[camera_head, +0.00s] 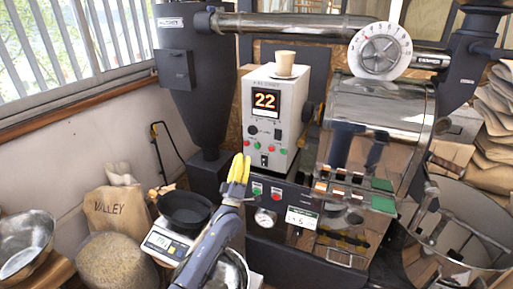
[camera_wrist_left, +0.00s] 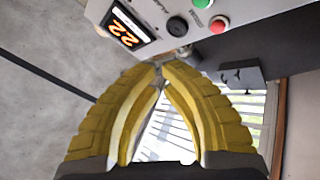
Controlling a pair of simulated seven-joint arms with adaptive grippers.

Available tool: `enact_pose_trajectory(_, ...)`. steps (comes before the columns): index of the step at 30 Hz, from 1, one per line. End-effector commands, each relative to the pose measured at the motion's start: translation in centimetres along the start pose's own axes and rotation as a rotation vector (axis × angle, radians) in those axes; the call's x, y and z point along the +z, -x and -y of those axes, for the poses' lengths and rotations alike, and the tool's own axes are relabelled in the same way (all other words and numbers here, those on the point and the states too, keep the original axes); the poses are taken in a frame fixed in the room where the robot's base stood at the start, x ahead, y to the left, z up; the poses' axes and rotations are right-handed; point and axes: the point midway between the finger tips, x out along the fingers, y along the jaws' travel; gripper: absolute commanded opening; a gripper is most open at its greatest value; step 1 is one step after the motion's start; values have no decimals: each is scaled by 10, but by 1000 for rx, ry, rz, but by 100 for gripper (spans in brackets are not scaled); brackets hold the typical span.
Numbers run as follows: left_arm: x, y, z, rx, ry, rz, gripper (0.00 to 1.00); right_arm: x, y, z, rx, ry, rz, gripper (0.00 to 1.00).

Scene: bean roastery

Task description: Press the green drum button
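My left gripper (camera_head: 240,158) points up in front of the roaster, with its yellow fingers drawn together and nothing between them. In the left wrist view its fingertips (camera_wrist_left: 159,69) meet just below the white control box (camera_wrist_left: 235,15). In the head view the control box (camera_head: 256,90) shows an orange 22 and has small green and red buttons low on its face. A green button (camera_head: 257,188) and a red button (camera_head: 276,192) sit on the dark lower panel, right of my gripper. I cannot read which green button is the drum's. My right gripper is out of view.
A paper cup (camera_head: 284,62) stands on the control box. The shiny drum (camera_head: 377,130) and a round dial (camera_head: 380,51) are at right. A black pan (camera_head: 185,209) sits on a scale (camera_head: 163,243) left of my arm. A sack (camera_head: 115,209) stands further left.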

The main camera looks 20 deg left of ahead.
Motion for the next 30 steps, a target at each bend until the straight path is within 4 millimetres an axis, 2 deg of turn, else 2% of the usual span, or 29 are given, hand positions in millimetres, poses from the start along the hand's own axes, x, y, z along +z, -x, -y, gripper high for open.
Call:
enact_pose_trajectory(8, 4, -7, 3, 0, 0, 0, 0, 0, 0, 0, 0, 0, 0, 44)
enact_pose_trajectory(21, 24, -46, 24, 0, -1, 1, 0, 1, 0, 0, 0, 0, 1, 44)
enact_pose_trajectory(30, 35, -64, 34, 0, 0, 0, 0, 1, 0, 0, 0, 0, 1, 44)
